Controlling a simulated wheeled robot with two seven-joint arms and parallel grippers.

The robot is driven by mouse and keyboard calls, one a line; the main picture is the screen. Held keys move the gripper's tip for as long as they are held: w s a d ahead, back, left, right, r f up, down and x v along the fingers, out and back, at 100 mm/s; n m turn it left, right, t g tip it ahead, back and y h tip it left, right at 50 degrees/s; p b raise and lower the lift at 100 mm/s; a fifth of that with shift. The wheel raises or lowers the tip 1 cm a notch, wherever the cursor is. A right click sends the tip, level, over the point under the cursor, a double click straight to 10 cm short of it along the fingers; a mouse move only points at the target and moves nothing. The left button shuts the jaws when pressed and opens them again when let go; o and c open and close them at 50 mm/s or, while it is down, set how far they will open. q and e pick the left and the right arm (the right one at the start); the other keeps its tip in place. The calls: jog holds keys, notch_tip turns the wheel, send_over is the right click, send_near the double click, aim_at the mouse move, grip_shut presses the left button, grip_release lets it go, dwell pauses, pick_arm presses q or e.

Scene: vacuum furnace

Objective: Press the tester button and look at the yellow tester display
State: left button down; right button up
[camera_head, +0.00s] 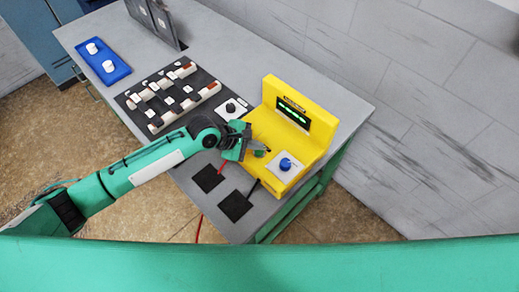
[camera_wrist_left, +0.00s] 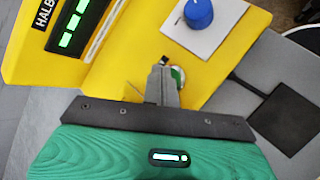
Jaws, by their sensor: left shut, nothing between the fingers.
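The yellow tester (camera_head: 318,142) stands on the grey table, with a dark display (camera_head: 293,113) showing lit green marks. In the left wrist view the display (camera_wrist_left: 82,24) shows green bars, cut off by the frame. A green round button (camera_wrist_left: 178,76) with a metal rim sits on the tester's sloped front, partly hidden behind my fingers. My left gripper (camera_wrist_left: 163,72) is shut and empty, its fingertips right at the button. I cannot tell whether they touch or press it. In the head view my left gripper (camera_head: 262,150) reaches the tester's left side.
A blue knob (camera_head: 285,164) on a white plate sits beside the button. Two black pads (camera_head: 236,206) with leads lie in front. A black board (camera_head: 130,101) with several white and red-brown parts and a blue tray (camera_head: 103,62) lie farther left.

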aim_at(256, 152)
pick_arm(q)
jog(key=shift+f, duration=0.2)
jog(key=shift+f, duration=0.4)
dwell(0.6)
jog(key=shift+r, duration=0.1)
jog(key=shift+r+p, duration=0.7)
jog(key=shift+p, duration=0.6)
notch_tip(256, 152, up, 5)
jog(key=p, duration=0.6)
jog(key=shift+r, duration=0.1)
